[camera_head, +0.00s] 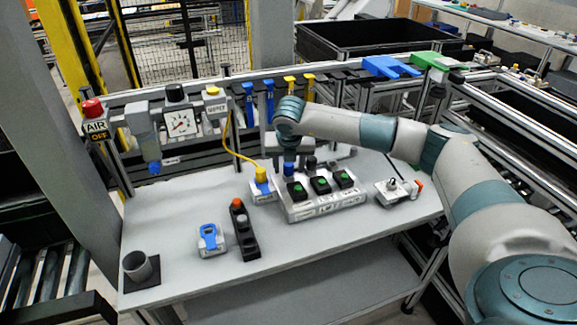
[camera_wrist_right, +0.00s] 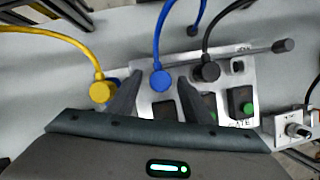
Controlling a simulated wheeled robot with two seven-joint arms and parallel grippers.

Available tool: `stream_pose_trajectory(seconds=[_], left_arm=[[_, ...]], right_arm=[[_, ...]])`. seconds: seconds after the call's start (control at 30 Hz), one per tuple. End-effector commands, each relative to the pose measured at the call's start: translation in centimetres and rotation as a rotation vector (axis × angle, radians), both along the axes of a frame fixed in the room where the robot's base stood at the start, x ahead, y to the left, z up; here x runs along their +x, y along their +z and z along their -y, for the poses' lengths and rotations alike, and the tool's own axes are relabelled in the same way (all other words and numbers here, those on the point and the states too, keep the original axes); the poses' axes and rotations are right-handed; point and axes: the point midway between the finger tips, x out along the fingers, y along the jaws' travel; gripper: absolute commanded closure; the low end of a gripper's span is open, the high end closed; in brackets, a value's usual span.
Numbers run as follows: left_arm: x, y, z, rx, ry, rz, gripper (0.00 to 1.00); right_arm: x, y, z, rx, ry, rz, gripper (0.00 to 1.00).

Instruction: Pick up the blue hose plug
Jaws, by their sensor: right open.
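The blue hose plug (camera_wrist_right: 160,80) is a round blue cap with a blue hose, seated on the grey socket panel (camera_wrist_right: 240,75). In the head view it shows only as a small blue piece (camera_head: 289,168) below my wrist. My right gripper (camera_wrist_right: 159,76) is open, with its two dark fingers on either side of the blue plug. I cannot tell whether they touch it. In the head view the right arm reaches in from the right and its hand hangs over the panel. My left gripper is not in view.
A yellow plug (camera_wrist_right: 101,91) sits left of the fingers and a black plug (camera_wrist_right: 206,71) right of them, both with hoses. Green-buttoned black switches (camera_head: 320,184) line the panel. A box with a toggle (camera_head: 393,192) stands to the right.

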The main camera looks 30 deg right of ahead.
Motion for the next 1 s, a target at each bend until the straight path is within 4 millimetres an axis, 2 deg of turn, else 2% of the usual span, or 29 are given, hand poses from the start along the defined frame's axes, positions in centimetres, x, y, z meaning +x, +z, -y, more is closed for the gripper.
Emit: stream_pose_trajectory(seconds=[0.47,0.67,1.0], left_arm=[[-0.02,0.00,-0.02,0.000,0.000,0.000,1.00],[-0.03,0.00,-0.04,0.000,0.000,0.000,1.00],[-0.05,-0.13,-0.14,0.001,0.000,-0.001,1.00]], right_arm=[[0.03,-0.16,0.03,-0.001,0.000,0.001,0.54],[0.03,-0.16,0.04,0.000,0.000,0.000,0.99],[0.05,-0.04,0.04,-0.001,0.000,0.001,0.99]])
